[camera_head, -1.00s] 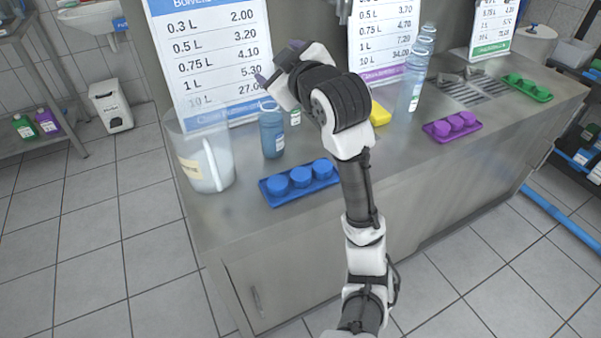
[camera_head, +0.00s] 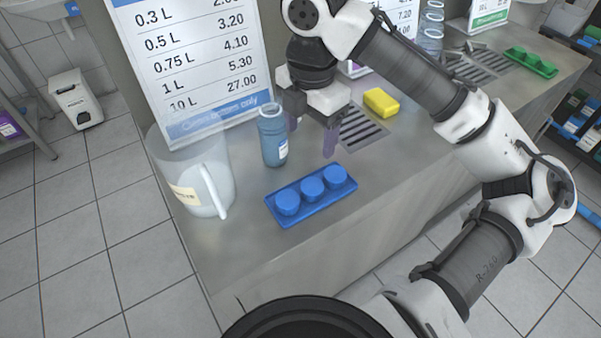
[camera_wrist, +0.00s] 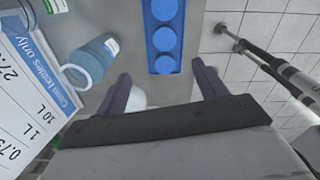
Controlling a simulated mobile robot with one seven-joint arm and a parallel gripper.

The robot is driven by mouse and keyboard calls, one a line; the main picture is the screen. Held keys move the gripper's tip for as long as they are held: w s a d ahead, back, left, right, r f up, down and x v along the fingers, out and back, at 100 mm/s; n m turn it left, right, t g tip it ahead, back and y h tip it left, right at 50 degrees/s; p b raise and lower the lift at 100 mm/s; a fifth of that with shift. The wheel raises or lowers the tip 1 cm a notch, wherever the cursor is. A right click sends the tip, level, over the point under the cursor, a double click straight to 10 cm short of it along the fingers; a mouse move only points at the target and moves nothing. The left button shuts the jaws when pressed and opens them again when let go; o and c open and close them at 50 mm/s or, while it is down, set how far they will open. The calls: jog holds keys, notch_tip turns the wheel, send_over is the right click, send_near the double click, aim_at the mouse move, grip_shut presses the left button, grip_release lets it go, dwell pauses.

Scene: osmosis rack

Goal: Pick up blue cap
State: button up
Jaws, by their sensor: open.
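Several blue caps, among them the middle blue cap (camera_head: 312,188), sit in a row on a blue tray (camera_head: 284,219) on the steel counter. The row of caps (camera_wrist: 165,39) also shows in the wrist view, ahead of and between the fingers. My gripper (camera_head: 312,138) is open and empty, pointing down above the counter behind the tray. Its purple fingers are apart, and the right one is close behind the tray. A blue bottle (camera_head: 271,138) stands upright beside the left finger; it also shows in the wrist view (camera_wrist: 88,62).
A clear pitcher (camera_head: 190,170) with a handle stands left of the tray. A price board (camera_head: 190,70) rises behind the bottle. A yellow sponge (camera_head: 380,102) lies near a drain grate (camera_head: 362,132). A green cap tray (camera_head: 530,62) is far right.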

send_over(313, 186)
jog(key=f, duration=0.8)
jog(key=shift+w+a+f, duration=0.1)
jog(key=shift+w+a, duration=0.05)
jog(key=shift+a, duration=0.2)
jog(key=f, duration=0.5)
jog(key=shift+d+f+p, duration=0.3)
jog(key=shift+p, duration=0.1)
jog(key=c, duration=1.1)
jog(key=shift+o, duration=0.2)
